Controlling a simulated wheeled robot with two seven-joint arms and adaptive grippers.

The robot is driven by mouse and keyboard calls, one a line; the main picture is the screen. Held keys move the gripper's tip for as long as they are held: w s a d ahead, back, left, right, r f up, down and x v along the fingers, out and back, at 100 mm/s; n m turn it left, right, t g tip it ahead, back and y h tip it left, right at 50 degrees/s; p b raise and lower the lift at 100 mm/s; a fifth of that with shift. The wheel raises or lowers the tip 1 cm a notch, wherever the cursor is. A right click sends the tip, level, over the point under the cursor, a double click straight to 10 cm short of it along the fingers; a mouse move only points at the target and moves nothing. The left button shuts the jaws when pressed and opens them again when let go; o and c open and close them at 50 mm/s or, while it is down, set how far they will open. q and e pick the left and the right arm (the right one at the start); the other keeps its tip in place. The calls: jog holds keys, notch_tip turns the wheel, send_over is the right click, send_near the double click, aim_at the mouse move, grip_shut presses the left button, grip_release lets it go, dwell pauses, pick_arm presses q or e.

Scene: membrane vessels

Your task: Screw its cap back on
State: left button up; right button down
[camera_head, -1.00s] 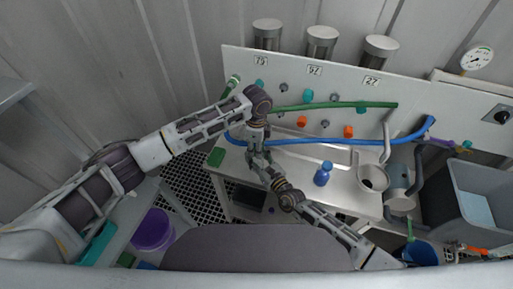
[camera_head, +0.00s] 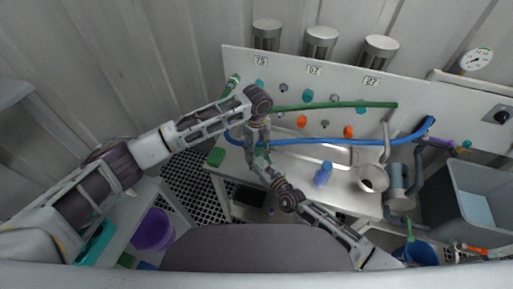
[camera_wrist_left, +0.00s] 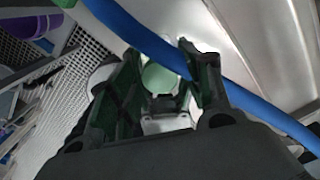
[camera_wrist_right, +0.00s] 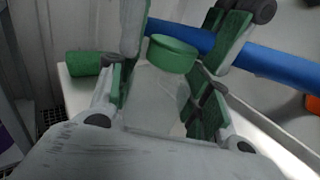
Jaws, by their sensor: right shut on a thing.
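A green round cap (camera_wrist_right: 172,52) sits at the top of a pale, translucent vessel (camera_wrist_right: 155,95) in the right wrist view. In the left wrist view the cap shows as a pale green disc (camera_wrist_left: 160,78). I cannot tell whether it is threaded on. My right gripper (camera_head: 262,160) is shut on the vessel from below. My left gripper (camera_head: 259,146) is above it, with its fingers open on both sides of the cap and a small gap at one side. The vessel is mostly hidden in the head view.
A blue hose (camera_head: 340,142) runs close behind the grippers. A green block (camera_head: 216,157) lies at the bench's left corner. A blue bottle (camera_head: 322,175) stands to the right, and a grey cup (camera_head: 372,179) beyond it. A purple bucket (camera_head: 152,230) is lower left.

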dwell(0.3)
pick_arm(q)
jog(key=shift+r, duration=2.2)
jog(key=shift+c, duration=0.4)
jog(key=r, duration=0.1)
jog(key=w+r, duration=0.1)
jog(key=r, duration=0.1)
jog(key=shift+w+a+t, duration=0.2)
jog(key=shift+w+t, duration=0.1)
jog(key=n, duration=0.4)
jog(key=shift+s+d+r, duration=0.1)
jog(key=shift+s+d, duration=0.05)
jog(key=shift+s, duration=0.25)
jog(key=n, duration=0.5)
jog(key=shift+s+d+n, duration=0.1)
jog(key=shift+s+n, duration=0.2)
jog(key=shift+n, duration=0.1)
jog(key=n, duration=0.4)
jog(key=shift+s+n, duration=0.15)
jog(key=shift+n, duration=0.15)
jog(key=n, duration=0.4)
jog(key=shift+n, duration=0.3)
